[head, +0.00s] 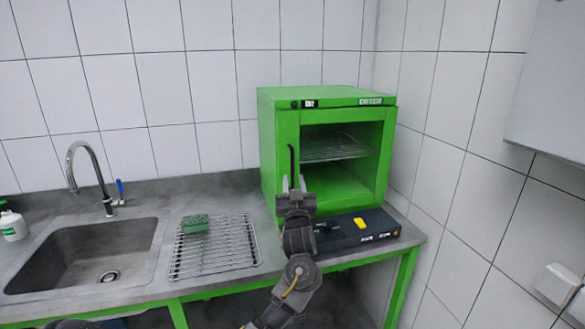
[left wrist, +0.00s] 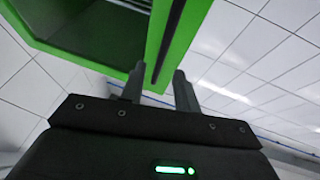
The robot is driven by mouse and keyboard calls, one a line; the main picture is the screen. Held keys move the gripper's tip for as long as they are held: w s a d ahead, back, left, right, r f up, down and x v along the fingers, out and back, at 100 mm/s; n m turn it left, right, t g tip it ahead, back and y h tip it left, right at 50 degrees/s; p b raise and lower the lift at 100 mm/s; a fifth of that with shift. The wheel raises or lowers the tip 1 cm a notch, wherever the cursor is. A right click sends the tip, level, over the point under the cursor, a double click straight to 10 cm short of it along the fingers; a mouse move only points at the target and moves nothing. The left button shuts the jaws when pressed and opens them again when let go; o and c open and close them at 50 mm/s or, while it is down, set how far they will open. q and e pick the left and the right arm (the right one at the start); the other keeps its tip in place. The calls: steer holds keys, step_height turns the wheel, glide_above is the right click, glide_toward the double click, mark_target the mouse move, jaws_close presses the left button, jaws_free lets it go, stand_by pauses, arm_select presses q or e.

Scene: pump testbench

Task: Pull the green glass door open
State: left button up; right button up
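The green cabinet (head: 277,135) stands on the counter in the corner. Its green-framed glass door (head: 345,118) faces me and looks closed, with a wire shelf visible behind the pane. A black vertical handle (head: 291,165) runs down the door's left side. My left gripper (head: 293,184) is at the handle's lower end, fingers pointing up. In the left wrist view, the fingers (left wrist: 160,76) are apart, with the dark handle (left wrist: 171,35) and green door frame reaching between them. Contact with the handle cannot be told. My right gripper is not in view.
A dark panel with a yellow switch (head: 359,223) lies in front of the cabinet. A wire rack (head: 232,246) with a green sponge (head: 195,223) and a sink (head: 85,255) are to the left. A tiled wall stands close on the right.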

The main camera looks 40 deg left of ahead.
mark_target(292, 171)
arm_select(q)
steer(key=p+x, duration=0.1)
steer(key=x, duration=0.4)
steer(key=shift+w+a+r, duration=0.1)
steer(key=shift+w+a, duration=0.1)
steer(key=shift+a, duration=0.05)
steer(key=shift+c, duration=0.4)
jaws_close()
